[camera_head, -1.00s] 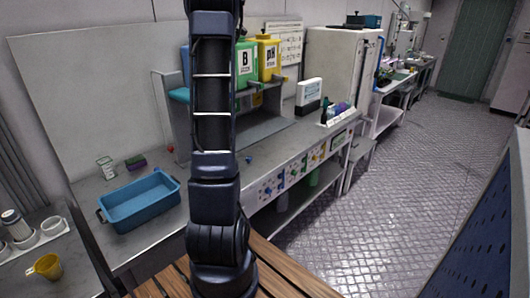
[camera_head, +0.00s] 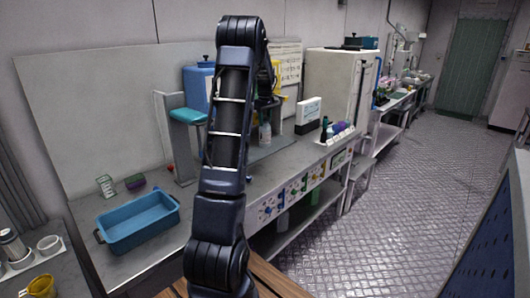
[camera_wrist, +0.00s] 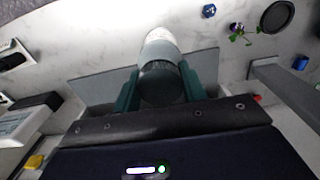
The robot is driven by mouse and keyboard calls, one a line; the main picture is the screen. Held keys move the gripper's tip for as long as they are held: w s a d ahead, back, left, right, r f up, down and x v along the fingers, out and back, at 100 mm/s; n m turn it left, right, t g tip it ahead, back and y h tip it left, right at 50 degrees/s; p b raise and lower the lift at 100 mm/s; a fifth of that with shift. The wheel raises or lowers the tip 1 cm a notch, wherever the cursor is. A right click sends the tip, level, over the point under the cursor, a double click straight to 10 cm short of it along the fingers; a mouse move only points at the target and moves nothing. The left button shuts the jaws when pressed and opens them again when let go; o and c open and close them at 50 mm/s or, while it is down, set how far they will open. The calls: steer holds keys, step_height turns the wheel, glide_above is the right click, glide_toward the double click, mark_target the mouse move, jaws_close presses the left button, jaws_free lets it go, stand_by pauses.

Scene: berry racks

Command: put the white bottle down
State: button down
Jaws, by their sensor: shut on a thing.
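The white bottle (camera_wrist: 160,42) is in my gripper (camera_wrist: 160,84) in the wrist view. Its dark cap end faces the camera, between the two green fingers, and its pale body points away. In the head view the bottle (camera_head: 265,134) hangs upright below my bent arm, above or on the grey bench surface by the shelf unit. I cannot tell whether its base touches the surface. The gripper itself is mostly hidden behind my arm in the head view.
A blue tub (camera_head: 140,222) stands on the bench at left. A shelf unit (camera_head: 178,140) with a blue container (camera_head: 198,88) is left of the bottle. A white box (camera_head: 308,115) and a small rack (camera_head: 338,137) stand to the right. Some bench front is clear.

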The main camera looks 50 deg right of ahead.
mark_target(265, 146)
step_height(265, 146, down, 14)
steer(key=shift+f, duration=0.25)
stand_by(0.3)
steer(key=c, duration=0.8)
jaws_free()
steer(key=shift+f, duration=0.1)
step_height(265, 146, up, 12)
steer(key=shift+r, duration=0.1)
